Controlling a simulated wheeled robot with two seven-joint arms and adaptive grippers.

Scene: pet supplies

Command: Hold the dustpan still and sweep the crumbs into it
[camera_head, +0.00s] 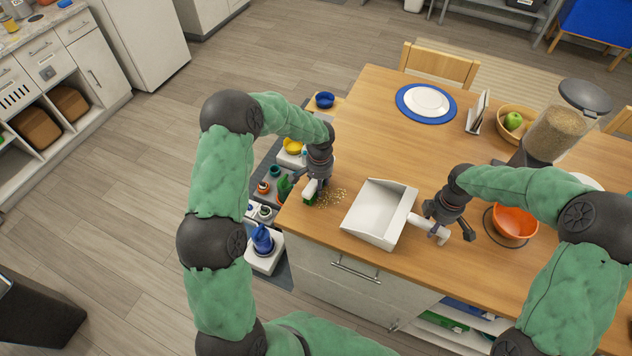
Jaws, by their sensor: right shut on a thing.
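The white dustpan (375,208) lies on the wooden table near its front edge, with its handle (428,226) pointing right. My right gripper (437,228) is shut on that handle. Tan crumbs (331,197) lie scattered on the table left of the dustpan, apart from it. A small brush with green bristles (309,199) and a white body is at the table's left edge, left of the crumbs. My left gripper (317,183) is right at the brush, pointing down. Its fingers are small and partly hidden, so their grip is unclear.
An orange bowl (514,221) stands close to the right of my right gripper. A crumb-coloured kibble dispenser (556,135), a fruit basket (515,124) and a blue-rimmed plate (426,101) stand farther back. The table (375,145) is clear behind the dustpan.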

